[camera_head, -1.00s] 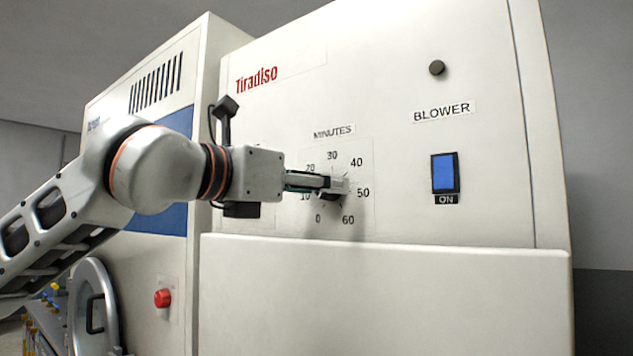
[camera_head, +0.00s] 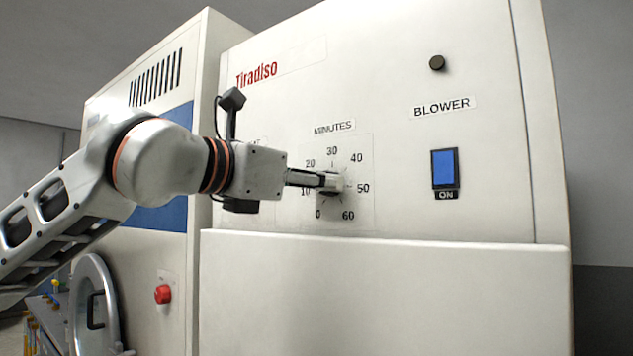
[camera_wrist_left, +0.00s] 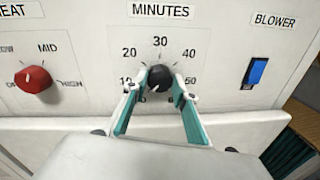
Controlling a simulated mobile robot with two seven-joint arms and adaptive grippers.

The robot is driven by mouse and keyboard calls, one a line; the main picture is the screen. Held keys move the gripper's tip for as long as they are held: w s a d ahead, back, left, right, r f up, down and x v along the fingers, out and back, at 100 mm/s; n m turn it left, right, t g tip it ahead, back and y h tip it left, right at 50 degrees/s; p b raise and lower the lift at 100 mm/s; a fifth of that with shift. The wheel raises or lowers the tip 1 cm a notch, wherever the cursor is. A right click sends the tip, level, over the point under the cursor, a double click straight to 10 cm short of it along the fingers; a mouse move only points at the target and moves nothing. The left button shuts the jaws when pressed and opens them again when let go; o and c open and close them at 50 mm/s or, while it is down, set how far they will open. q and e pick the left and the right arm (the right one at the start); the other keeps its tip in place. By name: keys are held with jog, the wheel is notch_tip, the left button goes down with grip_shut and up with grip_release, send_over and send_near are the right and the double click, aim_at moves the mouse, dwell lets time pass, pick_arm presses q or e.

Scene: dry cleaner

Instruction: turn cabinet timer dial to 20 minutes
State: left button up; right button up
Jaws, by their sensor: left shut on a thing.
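The timer dial is a small black knob (camera_wrist_left: 158,76) on the white cabinet front (camera_head: 400,60), under a MINUTES label (camera_head: 334,128). Printed numbers from 0 to 60 ring it in the head view. My left gripper (camera_head: 331,182) reaches in from the left and is shut on the dial. In the left wrist view its two teal-lined fingers (camera_wrist_left: 160,82) sit on either side of the knob. The fingers hide much of the dial in the head view, and I cannot read its setting. My right gripper is not in view.
A blue BLOWER switch (camera_head: 444,170) marked ON is to the right of the dial. A red heat knob (camera_wrist_left: 34,79) is to its left in the wrist view. A white panel (camera_head: 390,290) juts out below. A red button (camera_head: 163,294) is at lower left.

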pick_arm(q)
jog(key=shift+s+d+m+t+y, duration=0.1)
jog(key=shift+m+y, duration=0.2)
jog(key=shift+m, duration=2.55)
jog(key=shift+d+m+t+y, duration=0.1)
jog(key=shift+m+y, duration=0.2)
jog(key=shift+m, duration=2.5)
jog(key=shift+s+m+t+y, duration=0.1)
jog(key=shift+m+y, duration=0.2)
jog(key=shift+m, duration=2.55)
jog(key=o, duration=1.1)
jog(key=v, duration=1.2)
jog(key=shift+d, duration=0.1)
